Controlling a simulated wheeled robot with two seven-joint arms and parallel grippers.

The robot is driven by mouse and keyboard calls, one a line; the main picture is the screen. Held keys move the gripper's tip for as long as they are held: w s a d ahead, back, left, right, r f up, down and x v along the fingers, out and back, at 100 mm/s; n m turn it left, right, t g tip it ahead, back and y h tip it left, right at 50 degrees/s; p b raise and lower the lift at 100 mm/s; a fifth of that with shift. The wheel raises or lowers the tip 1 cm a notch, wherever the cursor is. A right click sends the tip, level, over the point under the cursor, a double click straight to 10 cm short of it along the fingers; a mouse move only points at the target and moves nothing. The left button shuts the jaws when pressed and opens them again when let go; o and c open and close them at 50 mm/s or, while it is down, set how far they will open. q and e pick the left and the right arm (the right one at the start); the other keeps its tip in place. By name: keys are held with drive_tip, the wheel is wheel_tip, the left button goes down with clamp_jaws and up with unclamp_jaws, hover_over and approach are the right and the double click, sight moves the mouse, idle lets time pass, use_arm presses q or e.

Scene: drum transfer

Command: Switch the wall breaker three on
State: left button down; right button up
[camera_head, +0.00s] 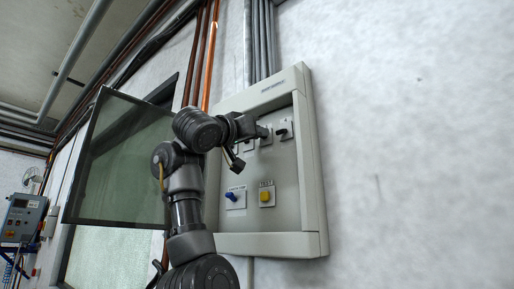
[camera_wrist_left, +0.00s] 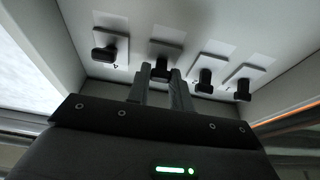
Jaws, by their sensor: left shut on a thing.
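The wall breaker panel (camera_head: 285,205) is a pale grey box with its clear door (camera_head: 118,165) swung open to the left. A row of black breaker knobs runs along its top. My left gripper (camera_head: 262,131) is at the knob second from the right. In the left wrist view the fingers of my left gripper (camera_wrist_left: 161,88) are closed around that black knob, breaker three (camera_wrist_left: 160,68). The rightmost knob (camera_head: 283,131) is free and also shows at the left in the wrist view (camera_wrist_left: 105,52). My arm hides part of the row. My right gripper is not in view.
A blue switch (camera_head: 236,198) and a yellow switch (camera_head: 266,197) sit lower on the panel. The panel's raised frame (camera_head: 312,160) surrounds the knobs. Copper and grey pipes (camera_head: 209,55) run above. The wall to the right (camera_head: 420,140) is clear.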

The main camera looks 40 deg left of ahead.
use_arm(q)
drive_tip(key=shift+w+r+g+p, duration=0.1)
drive_tip(key=shift+r+g+p, duration=0.25)
drive_tip(key=shift+g+p, duration=0.45)
drive_tip(key=shift+s+r+g+p, duration=0.1)
drive_tip(key=shift+r+g+p, duration=0.3)
drive_tip(key=shift+g, duration=0.65)
drive_tip(key=shift+w+r+g+p, duration=0.1)
drive_tip(key=shift+r+g+p, duration=0.25)
drive_tip(key=shift+g+p, duration=0.45)
drive_tip(key=shift+g, duration=0.25)
drive_tip(key=c, duration=1.2)
unclamp_jaws()
drive_tip(key=shift+w, duration=0.1)
drive_tip(key=shift+c, duration=0.2)
drive_tip(key=shift+f, duration=0.1)
drive_tip(key=s+r+b, duration=0.2)
drive_tip(key=s+b, duration=0.1)
drive_tip(key=s, duration=0.7)
drive_tip(key=shift+s, duration=0.3)
